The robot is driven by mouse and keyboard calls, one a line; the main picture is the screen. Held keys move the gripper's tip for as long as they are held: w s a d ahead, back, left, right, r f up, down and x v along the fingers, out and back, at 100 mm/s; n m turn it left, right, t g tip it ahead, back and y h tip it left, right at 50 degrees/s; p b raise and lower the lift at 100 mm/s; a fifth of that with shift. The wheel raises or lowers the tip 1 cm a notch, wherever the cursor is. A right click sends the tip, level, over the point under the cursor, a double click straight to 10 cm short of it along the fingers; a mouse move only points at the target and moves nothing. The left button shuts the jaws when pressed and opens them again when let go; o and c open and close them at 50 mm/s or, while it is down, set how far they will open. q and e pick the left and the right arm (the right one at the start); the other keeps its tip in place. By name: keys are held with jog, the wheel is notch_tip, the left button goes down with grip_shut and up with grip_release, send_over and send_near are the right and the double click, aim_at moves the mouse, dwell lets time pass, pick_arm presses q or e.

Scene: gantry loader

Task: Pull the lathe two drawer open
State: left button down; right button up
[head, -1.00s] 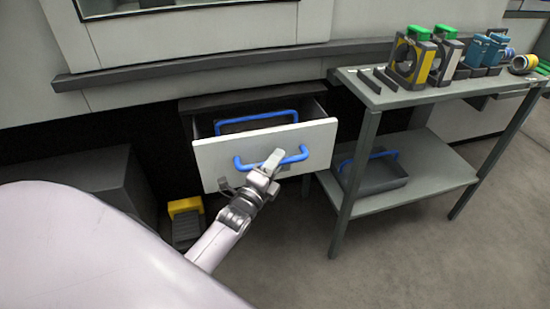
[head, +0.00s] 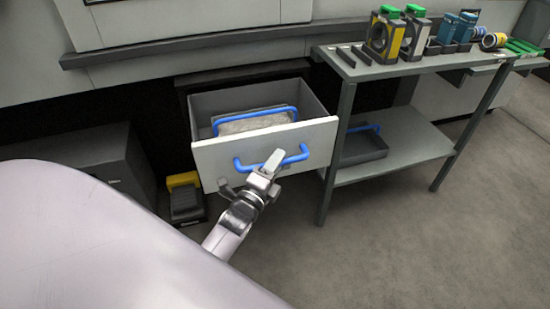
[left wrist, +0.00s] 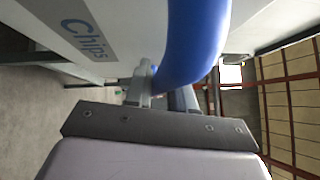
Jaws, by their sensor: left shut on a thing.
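The drawer (head: 265,150) stands well out from its cabinet under the machine, with a white front and grey inner walls. A blue bar handle (head: 243,166) crosses its front. My left gripper (head: 271,165) is shut on this handle near its middle. In the left wrist view the blue handle (left wrist: 192,45) passes between the fingers, and the drawer front (left wrist: 90,30) carries the word "Chips". Inside the drawer lies a grey tray (head: 250,124) with a second blue handle. My right gripper is not in view.
A grey two-level table (head: 400,165) stands close to the drawer's right side, with clamps and parts on top and a dark tray (head: 362,147) on its lower shelf. A yellow and black pedal (head: 184,195) is on the floor at left. The floor at right is open.

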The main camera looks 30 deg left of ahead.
pick_arm(q)
jog(key=shift+s+d, duration=0.25)
jog(key=shift+d, duration=0.05)
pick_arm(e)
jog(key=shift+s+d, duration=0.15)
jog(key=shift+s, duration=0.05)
pick_arm(q)
jog(key=c, duration=1.1)
grip_release()
jog(key=shift+o, duration=0.2)
jog(key=shift+s, duration=0.15)
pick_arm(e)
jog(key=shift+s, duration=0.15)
